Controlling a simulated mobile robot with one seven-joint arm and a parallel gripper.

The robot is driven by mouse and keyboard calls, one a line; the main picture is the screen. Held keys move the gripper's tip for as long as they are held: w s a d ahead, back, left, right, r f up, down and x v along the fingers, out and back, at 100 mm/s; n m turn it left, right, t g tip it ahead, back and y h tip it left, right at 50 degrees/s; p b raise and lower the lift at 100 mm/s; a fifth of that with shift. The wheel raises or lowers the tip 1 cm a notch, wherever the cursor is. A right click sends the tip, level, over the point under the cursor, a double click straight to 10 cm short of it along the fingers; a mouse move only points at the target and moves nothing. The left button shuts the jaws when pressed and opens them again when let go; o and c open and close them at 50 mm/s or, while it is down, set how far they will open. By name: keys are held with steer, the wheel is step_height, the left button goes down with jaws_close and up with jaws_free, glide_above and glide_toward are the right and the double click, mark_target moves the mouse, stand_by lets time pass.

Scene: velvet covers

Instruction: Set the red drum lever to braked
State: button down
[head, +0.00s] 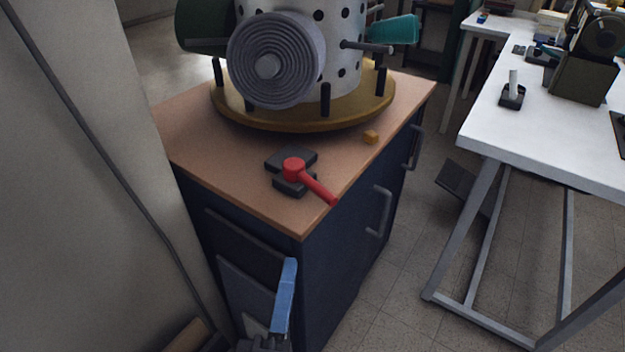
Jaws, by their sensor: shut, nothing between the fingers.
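The red drum lever (316,187) sits near the front edge of the wooden cabinet top. Its round red hub is on a dark block base (289,188), and its handle points to the lower right, its end close to the right edge of the top. I see no readable marks for its positions. My gripper (290,264) rises from the bottom of the picture in front of the cabinet, its blue fingers together and empty. In the picture it is below the lever and apart from it. The rest of my arm is mostly out of view.
A large perforated drum (340,45) with a ribbed grey disc (275,62) stands on a round brass base behind the lever. A pale wall (85,200) is at left. A white workbench (560,140) is at right.

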mark_target(305, 231)
steer(key=shift+s+a+f+n+g+p, duration=0.1)
steer(key=shift+s+a+n+g+p, duration=0.2)
steer(key=shift+s+a+n+p, duration=0.3)
steer(key=shift+d, duration=0.1)
steer(key=w+p, duration=0.1)
steer(key=w, duration=0.2)
steer(key=w+p, duration=0.1)
steer(key=w, duration=0.2)
steer(key=w+d+r+p, duration=0.1)
steer(key=w, duration=0.2)
steer(key=shift+w+d, duration=0.1)
steer(key=shift+w, duration=0.25)
steer(key=shift+w+d+r+p, duration=0.15)
steer(key=shift+w+d+p, duration=0.6)
steer(key=shift+d, duration=0.25)
steer(key=shift+w+d, duration=0.5)
steer(key=shift+d, duration=0.05)
